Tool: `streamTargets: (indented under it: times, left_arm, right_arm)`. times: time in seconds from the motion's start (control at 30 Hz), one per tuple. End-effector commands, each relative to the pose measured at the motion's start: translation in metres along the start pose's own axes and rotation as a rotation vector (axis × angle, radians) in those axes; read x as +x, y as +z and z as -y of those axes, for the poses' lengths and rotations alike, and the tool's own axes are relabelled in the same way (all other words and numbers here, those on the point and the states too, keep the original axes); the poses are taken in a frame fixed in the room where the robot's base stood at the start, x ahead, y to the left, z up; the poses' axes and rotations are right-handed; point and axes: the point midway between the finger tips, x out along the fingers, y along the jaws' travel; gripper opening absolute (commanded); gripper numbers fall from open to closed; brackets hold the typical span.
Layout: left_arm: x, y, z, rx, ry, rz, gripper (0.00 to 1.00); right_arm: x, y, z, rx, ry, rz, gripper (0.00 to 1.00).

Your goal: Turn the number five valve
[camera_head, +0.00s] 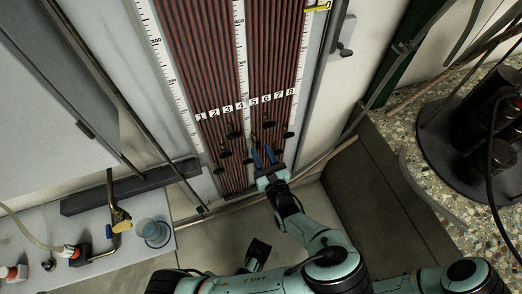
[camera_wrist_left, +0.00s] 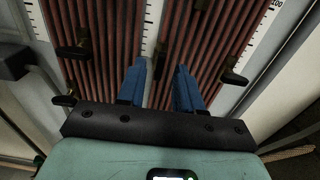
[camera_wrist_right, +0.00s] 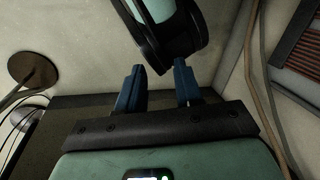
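A tube panel (camera_head: 272,50) has white number labels 1 to 8, with small black valve handles below. The label 5 (camera_head: 253,102) is right of the middle scale. A dark handle below it, seemingly the number five valve (camera_head: 254,140), is at the tips of my left gripper (camera_head: 263,156). In the left wrist view a dark handle (camera_wrist_left: 160,58) shows between and just beyond the blue fingers of the left gripper (camera_wrist_left: 160,75). These fingers are apart; contact cannot be told. My right gripper (camera_wrist_right: 159,78) is open and empty, away from the panel.
Other valve handles flank the left gripper, one on the left (camera_wrist_left: 74,51) and one on the right (camera_wrist_left: 234,76). A bench (camera_head: 150,240) with a glass beaker (camera_head: 154,232) stands at left. A round dark base (camera_head: 440,140) stands on the right. Part of my arm is close before the right gripper.

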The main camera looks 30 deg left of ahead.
Motion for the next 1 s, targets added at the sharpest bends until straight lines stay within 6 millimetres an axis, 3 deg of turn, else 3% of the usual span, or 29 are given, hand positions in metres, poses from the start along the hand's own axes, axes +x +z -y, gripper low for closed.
streamTargets:
  times: [0.17, 0.47, 0.57, 0.6, 0.87, 1.0]
  left_arm:
    - [0.013, 0.000, 0.000, 0.000, 0.001, 0.000, 0.35]
    - [0.015, 0.000, 0.000, 0.000, 0.000, 0.000, 0.35]
    - [0.015, 0.000, 0.000, 0.000, 0.000, 0.000, 0.03]
    - [0.015, 0.000, 0.000, 0.000, 0.000, 0.000, 0.00]
    - [0.015, 0.001, 0.000, 0.009, 0.000, 0.000, 0.00]
    - [0.015, 0.002, -0.001, 0.044, 0.002, -0.001, 0.00]
  right_arm:
    - [0.003, -0.005, -0.001, 0.001, 0.001, -0.013, 0.35]
    - [0.003, -0.005, -0.001, 0.001, 0.001, -0.015, 0.35]
    - [0.003, -0.005, -0.001, 0.001, 0.001, -0.015, 0.35]
    - [0.003, -0.005, -0.001, 0.001, 0.001, -0.015, 0.35]
    - [0.000, -0.003, 0.000, 0.001, 0.000, -0.007, 0.35]
    - [-0.009, 0.008, 0.003, -0.002, -0.002, 0.024, 0.35]
